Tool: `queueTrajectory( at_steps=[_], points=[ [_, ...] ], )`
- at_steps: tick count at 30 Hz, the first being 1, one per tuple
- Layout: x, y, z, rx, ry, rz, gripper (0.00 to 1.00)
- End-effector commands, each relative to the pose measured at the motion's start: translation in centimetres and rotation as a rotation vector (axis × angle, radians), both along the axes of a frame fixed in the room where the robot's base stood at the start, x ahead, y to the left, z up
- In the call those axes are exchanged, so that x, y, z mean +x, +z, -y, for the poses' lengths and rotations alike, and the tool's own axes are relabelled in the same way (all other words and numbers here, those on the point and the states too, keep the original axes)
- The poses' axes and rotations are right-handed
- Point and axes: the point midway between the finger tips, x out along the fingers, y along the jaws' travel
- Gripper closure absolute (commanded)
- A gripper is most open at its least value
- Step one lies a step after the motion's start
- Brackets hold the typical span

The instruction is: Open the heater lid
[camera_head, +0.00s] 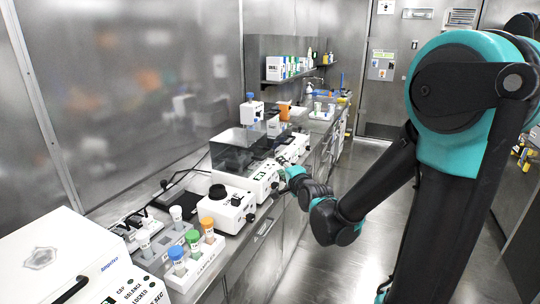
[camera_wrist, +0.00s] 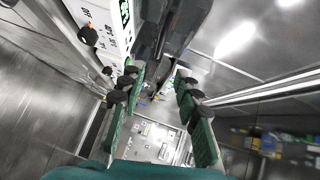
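A white bench device (camera_head: 249,177) with a dark see-through lid (camera_head: 237,147) stands mid-bench in the head view; it appears to be the heater. Its lid looks lowered over the body. My gripper (camera_head: 288,177) is in front of its right side, at about the height of its front panel. In the wrist view my gripper (camera_wrist: 157,80) is open, its green-padded fingers apart with nothing between them. A white panel (camera_wrist: 104,20) with a green display and dark knobs lies beyond the left finger. I cannot tell whether a finger touches the device.
A tube rack (camera_head: 205,258) with blue, green and orange caps and a white device with a black round top (camera_head: 227,208) stand nearer on the bench. The floor (camera_head: 385,215) beside the bench is clear.

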Motion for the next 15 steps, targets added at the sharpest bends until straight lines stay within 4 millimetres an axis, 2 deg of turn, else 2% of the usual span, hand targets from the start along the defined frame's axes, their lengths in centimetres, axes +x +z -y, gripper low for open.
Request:
queueTrajectory(
  at_steps=[15],
  points=[
    [8.2, -1.3, -3.7, -0.004, 0.000, -0.001, 0.67]
  ],
)
